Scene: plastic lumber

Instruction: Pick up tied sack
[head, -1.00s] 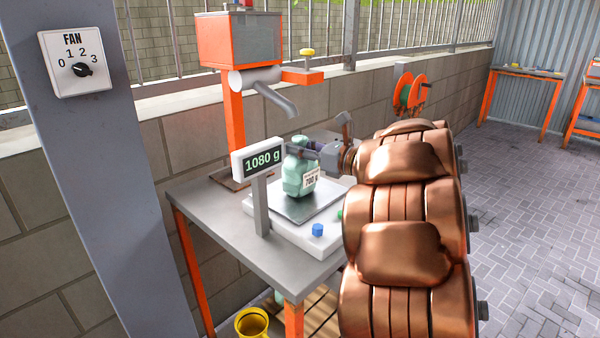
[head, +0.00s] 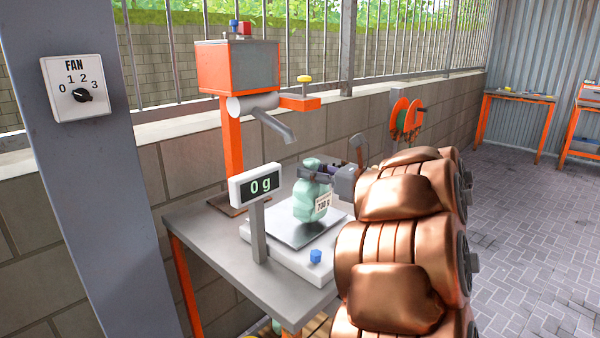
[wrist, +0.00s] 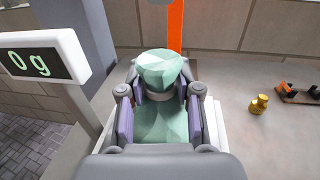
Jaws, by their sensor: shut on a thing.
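The tied sack (head: 308,203) is pale green with a white label reading 700 g. It is upright just above the metal pan of the scale (head: 285,228), whose display (head: 259,186) reads 0 g. My gripper (head: 318,173) is shut on the sack's neck from the right side. In the wrist view, the sack's tied top (wrist: 163,75) rises between the two finger pads, with its body below. My gripper's fingers (wrist: 157,118) press on both sides of the neck. The sack's underside is hard to make out in the head view.
An orange hopper machine (head: 238,68) with a grey spout (head: 273,124) stands behind the scale. The display post is close on the sack's left. A blue button (head: 315,256) is on the scale's front. A small brass weight (wrist: 259,104) stands on the table in the wrist view.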

